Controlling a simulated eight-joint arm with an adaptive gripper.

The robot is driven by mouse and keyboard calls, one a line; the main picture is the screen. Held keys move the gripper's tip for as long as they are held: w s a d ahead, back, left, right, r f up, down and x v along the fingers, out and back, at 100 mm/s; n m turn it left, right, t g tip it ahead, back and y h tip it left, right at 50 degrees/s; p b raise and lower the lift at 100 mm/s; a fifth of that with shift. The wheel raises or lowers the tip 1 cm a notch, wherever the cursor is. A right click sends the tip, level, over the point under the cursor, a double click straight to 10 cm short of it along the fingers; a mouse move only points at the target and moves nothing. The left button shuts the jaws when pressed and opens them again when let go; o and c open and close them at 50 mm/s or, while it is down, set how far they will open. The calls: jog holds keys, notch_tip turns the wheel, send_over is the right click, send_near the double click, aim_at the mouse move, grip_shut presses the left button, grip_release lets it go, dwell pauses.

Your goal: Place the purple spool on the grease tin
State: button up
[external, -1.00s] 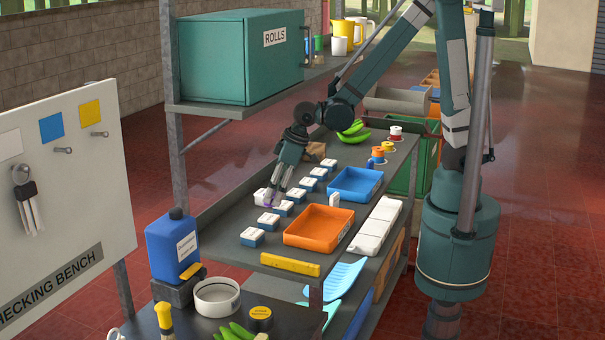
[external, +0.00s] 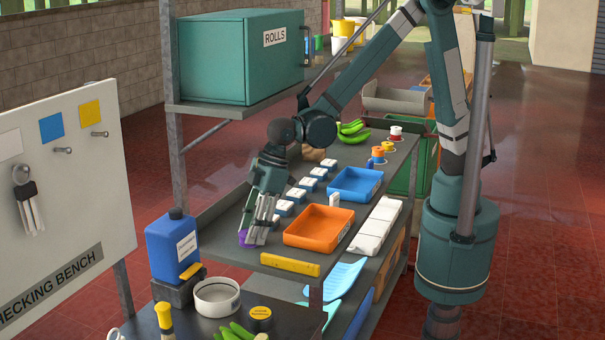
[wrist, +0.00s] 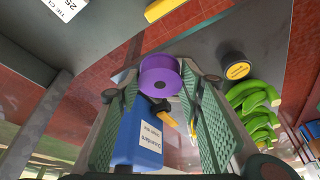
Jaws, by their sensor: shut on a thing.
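The purple spool (wrist: 160,80) is held between the two fingertips of my gripper (wrist: 162,92) in the wrist view. In the external view my gripper (external: 255,236) is over the near left end of the bench, with a bit of the purple spool (external: 244,238) showing at its tips. The grease tin, a short black tin with a yellow label (external: 260,318), stands on the lower near table. It also shows in the wrist view (wrist: 236,68), right of the spool and apart from it. Its label is too small to read in the external view.
A blue jug (external: 173,248) stands near the gripper, left of the tin. A white round dish (external: 217,297) and green bananas (external: 236,330) lie close to the tin. An orange tray (external: 319,227) and a yellow block (external: 290,264) sit on the bench beside the gripper.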

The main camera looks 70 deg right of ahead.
jog(key=s+a+n, duration=0.2)
jog(key=s+a, duration=0.4)
jog(key=a, duration=0.3)
jog(key=s+a+n+g+y, duration=0.1)
jog(key=s+a+n, duration=0.1)
jog(key=s+a, duration=0.4)
jog(key=shift+s+a+r+g+b, duration=0.15)
jog(key=shift+a+r+g+b, duration=0.25)
jog(key=shift+a, duration=1)
send_over(258, 315)
jog(key=d, duration=0.2)
jog(key=shift+s+a+f+b, duration=0.1)
jog(key=shift+s+f+b, duration=0.1)
jog(key=shift+f, duration=1.35)
jog(key=shift+s+a+f+b, duration=0.1)
jog(key=shift+f+b, duration=0.05)
jog(key=shift+f, duration=1.4)
jog(key=shift+f, duration=1.85)
jog(key=shift+f+b, duration=0.2)
jog(key=shift+b, duration=0.15)
jog(key=o, duration=0.9)
